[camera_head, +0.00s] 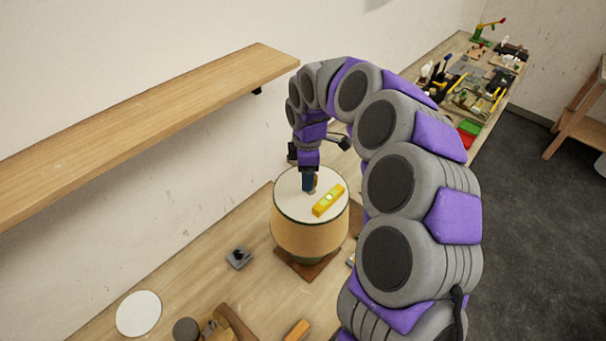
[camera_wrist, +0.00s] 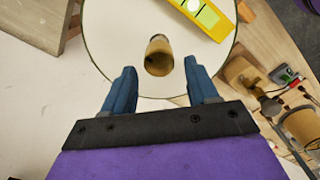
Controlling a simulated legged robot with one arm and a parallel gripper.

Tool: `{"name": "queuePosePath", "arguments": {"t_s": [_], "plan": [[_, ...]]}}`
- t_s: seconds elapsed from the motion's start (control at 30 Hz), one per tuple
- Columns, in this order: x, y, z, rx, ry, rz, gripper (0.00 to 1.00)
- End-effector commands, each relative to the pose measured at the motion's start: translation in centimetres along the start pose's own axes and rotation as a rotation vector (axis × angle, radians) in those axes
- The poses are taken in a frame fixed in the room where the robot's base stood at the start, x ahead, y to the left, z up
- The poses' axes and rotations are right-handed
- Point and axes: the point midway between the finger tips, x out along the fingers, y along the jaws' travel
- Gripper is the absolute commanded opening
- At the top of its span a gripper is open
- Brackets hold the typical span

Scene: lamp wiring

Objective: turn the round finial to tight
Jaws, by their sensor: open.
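The round finial (camera_wrist: 158,56) is a brass-brown knob standing on the white top of the lampshade (camera_wrist: 115,35). In the wrist view my gripper (camera_wrist: 160,85) has its two blue fingers spread, one on each side below the finial. The finial lies just past the fingertips, roughly midway between them, and no contact shows. In the head view the lampshade (camera_head: 310,228) is a tan drum on a brown square base. My gripper (camera_head: 309,183) points down at its top, and the finial is mostly hidden behind the fingers there.
A yellow spirit level (camera_head: 328,200) lies on the shade top, right of my gripper. A wooden shelf (camera_head: 150,120) juts from the wall at left. Tools crowd the far bench end.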

Motion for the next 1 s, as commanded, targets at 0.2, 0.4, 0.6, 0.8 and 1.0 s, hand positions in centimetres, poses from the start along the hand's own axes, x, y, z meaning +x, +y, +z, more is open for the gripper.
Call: {"name": "queuePosePath", "arguments": {"t_s": [0.2, 0.4, 0.6, 0.8, 1.0], "plan": [[0.7, -0.1, -0.1, 0.001, -0.002, -0.001, 0.58], [0.8, 0.0, -1.5, 0.0, -0.014, 0.0, 0.57], [0.8, 0.0, -1.5, 0.0, -0.014, 0.0, 0.37], [0.7, 0.0, -0.2, 0.002, -0.002, -0.001, 0.18], [0.6, 0.0, 0.6, 0.003, -0.001, 0.0, 0.02]]}}
